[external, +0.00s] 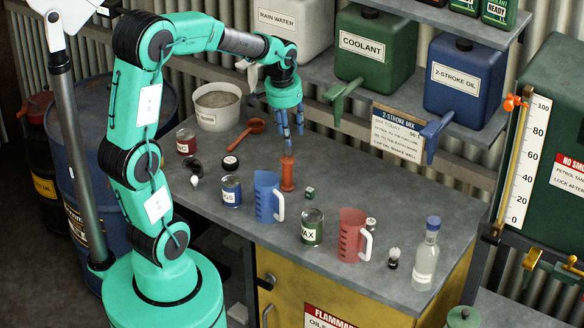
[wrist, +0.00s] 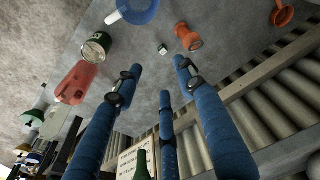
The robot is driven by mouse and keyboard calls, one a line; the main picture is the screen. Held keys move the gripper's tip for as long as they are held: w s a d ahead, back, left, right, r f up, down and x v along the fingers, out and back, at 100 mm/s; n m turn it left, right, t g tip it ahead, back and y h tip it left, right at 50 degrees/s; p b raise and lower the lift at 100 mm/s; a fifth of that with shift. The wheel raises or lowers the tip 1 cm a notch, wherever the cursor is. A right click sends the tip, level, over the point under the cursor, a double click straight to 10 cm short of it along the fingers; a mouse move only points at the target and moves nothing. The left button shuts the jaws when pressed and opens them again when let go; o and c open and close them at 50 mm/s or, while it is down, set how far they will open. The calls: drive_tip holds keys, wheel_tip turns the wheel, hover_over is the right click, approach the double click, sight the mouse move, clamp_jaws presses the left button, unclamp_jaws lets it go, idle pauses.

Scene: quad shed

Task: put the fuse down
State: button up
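My gripper (external: 289,132) has three blue fingers pointing down above the bench, over the orange spool-shaped piece (external: 287,174) and clear of it. In the wrist view the fingers (wrist: 160,80) are spread, with nothing visible between them. I cannot pick out a fuse for certain. Small things on the bench are a green-and-white cube (external: 309,193), a black-and-white piece (external: 394,257), a pale bulb-like piece (external: 195,181) and a small capped piece (external: 370,224). The cube (wrist: 163,49) and the orange piece (wrist: 188,37) also show in the wrist view, beyond the fingertips.
The grey bench (external: 345,178) holds a blue jug (external: 266,196), a red jug (external: 351,235), a green can (external: 312,227), a blue can (external: 231,190) and a clear bottle (external: 427,255). Coolant (external: 374,50) and oil (external: 465,85) tanks overhang the back. Bare bench lies right of the cube.

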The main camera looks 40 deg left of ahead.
drive_tip(key=s+a+r+t, duration=0.1)
drive_tip(key=s+r+t, duration=0.1)
drive_tip(key=s+r, duration=0.4)
drive_tip(key=s+a+r+t, duration=0.1)
drive_tip(key=s+r, duration=0.5)
drive_tip(key=s, duration=1.1)
drive_tip(key=shift+s+a+t, duration=0.15)
drive_tip(key=shift+a+t, duration=0.25)
drive_tip(key=shift+a, duration=0.25)
drive_tip(key=shift+f, duration=0.1)
drive_tip(key=shift+f+b, duration=0.5)
drive_tip(key=shift+b, duration=0.05)
idle(4.4)
